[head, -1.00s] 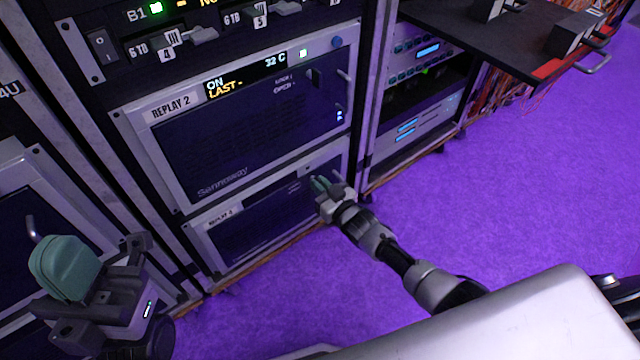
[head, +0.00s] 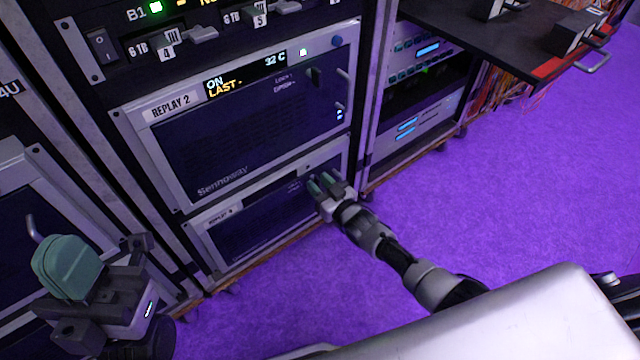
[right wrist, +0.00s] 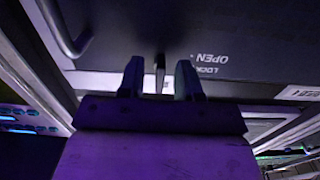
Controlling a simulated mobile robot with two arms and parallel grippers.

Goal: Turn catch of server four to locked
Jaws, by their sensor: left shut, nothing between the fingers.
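The server labelled REPLAY 4 (head: 250,225) is the lower dark unit in the rack. My right gripper (head: 321,183) is at the right part of its front, and hides its catch in the head view. In the right wrist view the catch (right wrist: 160,72) is a thin dark lever between the two fingers of my right gripper (right wrist: 160,82), with a gap visible on both sides. Upside-down OPEN and LOCK lettering (right wrist: 210,63) shows beside it. My left gripper (head: 66,266) is shut and empty at the lower left, away from the server.
A dark shelf (head: 480,45) juts out at the upper right. The purple floor (head: 530,190) is clear on the right.

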